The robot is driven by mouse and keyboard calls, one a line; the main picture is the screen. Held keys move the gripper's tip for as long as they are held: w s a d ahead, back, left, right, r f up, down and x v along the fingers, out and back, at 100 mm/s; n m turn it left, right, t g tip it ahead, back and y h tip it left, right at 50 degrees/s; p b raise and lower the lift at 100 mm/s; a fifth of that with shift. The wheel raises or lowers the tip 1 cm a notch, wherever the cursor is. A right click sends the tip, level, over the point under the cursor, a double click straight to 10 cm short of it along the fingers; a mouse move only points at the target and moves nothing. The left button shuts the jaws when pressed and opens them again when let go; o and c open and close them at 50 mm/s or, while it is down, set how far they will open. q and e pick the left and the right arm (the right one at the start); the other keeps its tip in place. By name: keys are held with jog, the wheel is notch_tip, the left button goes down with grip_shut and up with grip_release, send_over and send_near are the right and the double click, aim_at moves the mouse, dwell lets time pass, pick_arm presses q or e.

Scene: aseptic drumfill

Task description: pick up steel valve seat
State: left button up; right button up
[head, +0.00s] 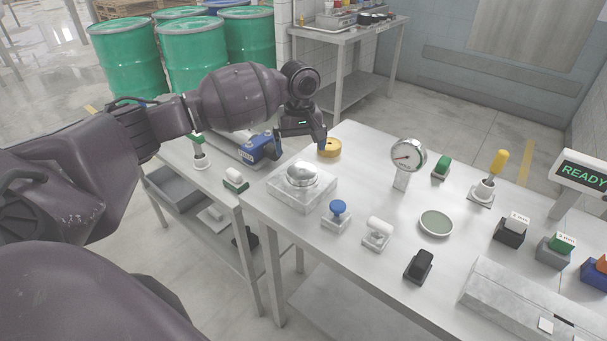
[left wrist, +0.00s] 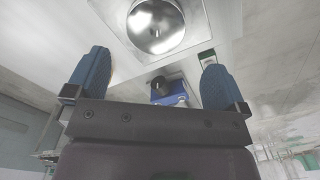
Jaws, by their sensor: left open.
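The steel valve seat appears to be the shiny, round, domed metal piece (head: 302,174) on a pale square block (head: 290,190) at the left end of the table. It also shows as a bright steel round (left wrist: 155,25) at the top of the left wrist view. My left gripper (head: 298,142) is above the table's back left part, behind the steel piece in the head view. Its two blue fingers (left wrist: 150,88) are spread wide with nothing held between them. The steel piece lies beyond the fingertips, untouched. My right gripper is not in view.
A yellow ring (head: 329,147) stands close behind the block, and a blue-knobbed part (head: 338,212) in front. A dial gauge (head: 407,160) stands upright to the right. A blue device (head: 258,149) is near the left finger. Green drums (head: 192,55) stand behind.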

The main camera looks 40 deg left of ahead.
aim_at(303, 172)
pick_arm(q)
jog(key=f, duration=0.4)
jog(key=f+b, duration=0.1)
jog(key=f, duration=0.3)
jog(key=shift+w+d+f, duration=0.1)
jog(key=shift+w+d, duration=0.05)
jog(key=shift+w, duration=0.05)
jog(key=c, duration=0.9)
